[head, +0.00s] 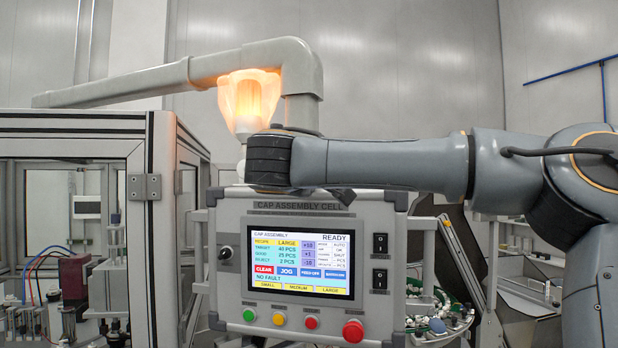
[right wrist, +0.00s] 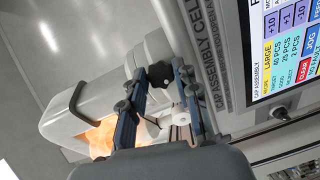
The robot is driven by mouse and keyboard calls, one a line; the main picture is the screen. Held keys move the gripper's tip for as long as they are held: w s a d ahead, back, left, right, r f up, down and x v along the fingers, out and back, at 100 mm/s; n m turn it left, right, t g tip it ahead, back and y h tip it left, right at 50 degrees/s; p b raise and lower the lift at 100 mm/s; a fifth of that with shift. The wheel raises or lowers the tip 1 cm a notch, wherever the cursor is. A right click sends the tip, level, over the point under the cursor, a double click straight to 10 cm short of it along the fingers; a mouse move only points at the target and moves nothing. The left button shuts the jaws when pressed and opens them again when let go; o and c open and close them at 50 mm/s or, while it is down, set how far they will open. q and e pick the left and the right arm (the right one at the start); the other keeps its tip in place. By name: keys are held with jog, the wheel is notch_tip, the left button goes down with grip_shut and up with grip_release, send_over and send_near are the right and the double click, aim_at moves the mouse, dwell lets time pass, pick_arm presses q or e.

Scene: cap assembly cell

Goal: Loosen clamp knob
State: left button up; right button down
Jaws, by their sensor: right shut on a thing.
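The black clamp knob (right wrist: 160,74) shows in the right wrist view, beside the grey post behind the control panel. My right gripper (right wrist: 158,72) has its two blue-grey fingers on either side of the knob and is shut on it. In the head view my right arm reaches in from the right above the control panel (head: 228,270). There the knob is not clearly visible, and the fingers are mostly hidden behind my wrist and the panel's top edge. My left gripper is in neither view.
A glowing orange lamp (head: 248,98) hangs under a thick grey pipe (head: 130,84), close to my right wrist. The panel has a lit screen (head: 301,262) reading READY, switches and coloured buttons. A framed machine enclosure (head: 152,230) stands at left. Green and white parts (head: 435,325) lie at lower right.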

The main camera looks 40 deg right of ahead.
jog(key=shift+f+n+t+h+b, duration=0.15)
jog(key=shift+n+t+h+b, duration=0.35)
jog(key=shift+n, duration=1.2)
jog(key=c, duration=1)
grip_release()
jog(key=shift+a, duration=0.1)
jog(key=v, duration=1.2)
jog(key=shift+w+f, duration=0.1)
